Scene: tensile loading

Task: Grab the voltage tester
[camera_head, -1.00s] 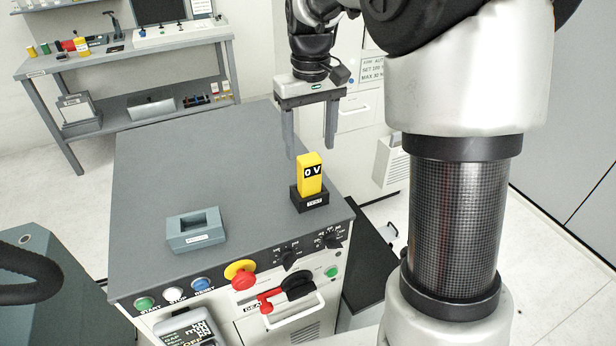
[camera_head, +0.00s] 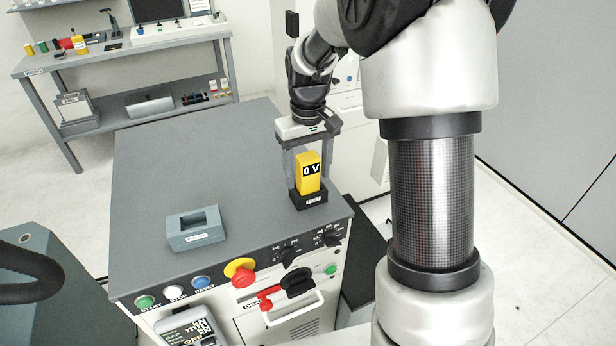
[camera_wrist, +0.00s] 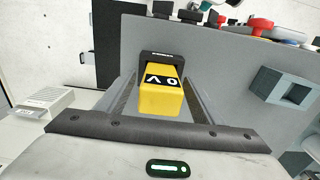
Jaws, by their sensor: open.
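The voltage tester (camera_head: 307,171) is a yellow block with a black "0 V" display. It stands upright in a small black labelled holder (camera_head: 308,198) near the right edge of the grey cabinet top. My gripper (camera_head: 308,172) is open and points down over the tester, its fingers behind and beside it. In the wrist view the tester (camera_wrist: 162,98) lies between the two spread fingers, with a gap visible on each side. The holder (camera_wrist: 160,58) shows beyond it. I cannot tell exactly how far down the fingers reach.
An empty grey-blue holder (camera_head: 195,229) sits left on the cabinet top (camera_head: 200,160). Buttons, a red emergency knob (camera_head: 243,278) and dials line the front panel. A workbench (camera_head: 120,58) with tools stands behind. The middle of the cabinet top is clear.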

